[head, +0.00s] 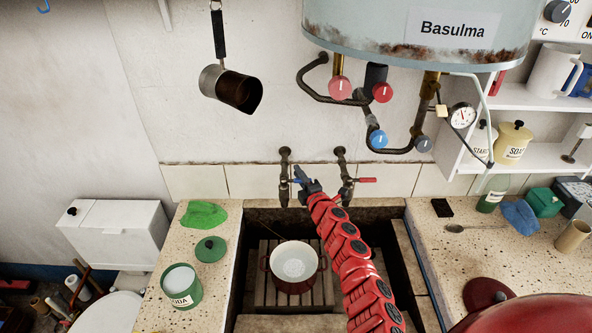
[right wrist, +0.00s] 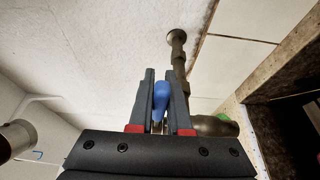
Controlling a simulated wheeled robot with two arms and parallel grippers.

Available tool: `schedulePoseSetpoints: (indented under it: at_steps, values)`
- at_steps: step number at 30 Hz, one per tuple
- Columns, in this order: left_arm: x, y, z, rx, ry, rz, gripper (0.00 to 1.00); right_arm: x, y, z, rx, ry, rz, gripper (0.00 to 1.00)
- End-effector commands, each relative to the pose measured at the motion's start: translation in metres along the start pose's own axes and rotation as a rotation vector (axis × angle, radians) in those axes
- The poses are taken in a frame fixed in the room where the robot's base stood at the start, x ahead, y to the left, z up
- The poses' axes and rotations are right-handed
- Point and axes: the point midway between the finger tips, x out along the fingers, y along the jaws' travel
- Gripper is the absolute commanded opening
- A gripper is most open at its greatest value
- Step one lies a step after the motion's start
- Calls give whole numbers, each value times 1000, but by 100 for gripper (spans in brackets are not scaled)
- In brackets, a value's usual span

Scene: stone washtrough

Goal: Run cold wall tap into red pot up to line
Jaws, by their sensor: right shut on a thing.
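The red pot (head: 267,268) stands on a wooden slatted rack in the stone trough, below and slightly right of the left wall tap (head: 285,180). Its inside is pale; I cannot make out a fill line or tell the water level. The left tap has a blue handle (right wrist: 161,97). My right gripper (head: 300,178) is up at this tap, its fingers shut on the blue handle, as the right wrist view shows. No stream of water is clearly visible. The right wall tap (head: 343,178) has a red handle (head: 366,180). My left gripper is not in view.
A boiler (head: 415,30) with red and blue knobs hangs above. A saucepan (head: 230,88) hangs on the wall. A green soda tin (head: 181,287), its lid (head: 211,249) and a green cloth (head: 204,214) lie on the left ledge. A large red lid (head: 487,296) is at right.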

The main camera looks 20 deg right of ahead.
Motion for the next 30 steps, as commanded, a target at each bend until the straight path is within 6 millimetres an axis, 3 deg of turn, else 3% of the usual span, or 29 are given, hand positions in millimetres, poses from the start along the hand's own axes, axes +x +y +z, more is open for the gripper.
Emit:
schedulePoseSetpoints:
  at_steps: [1, 11, 12, 17, 30]
  values:
    - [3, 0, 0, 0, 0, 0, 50, 1, 8, 0, -1, 8, 9, 0]
    - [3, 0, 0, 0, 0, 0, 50, 1, 6, -1, 0, 17, 10, 0]
    - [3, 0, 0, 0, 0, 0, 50, 1, 6, -1, 0, 17, 10, 18]
    - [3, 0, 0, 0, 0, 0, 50, 1, 5, -1, 1, 16, 7, 46]
    - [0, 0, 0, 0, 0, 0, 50, -4, 1, 1, -2, 13, 3, 46]
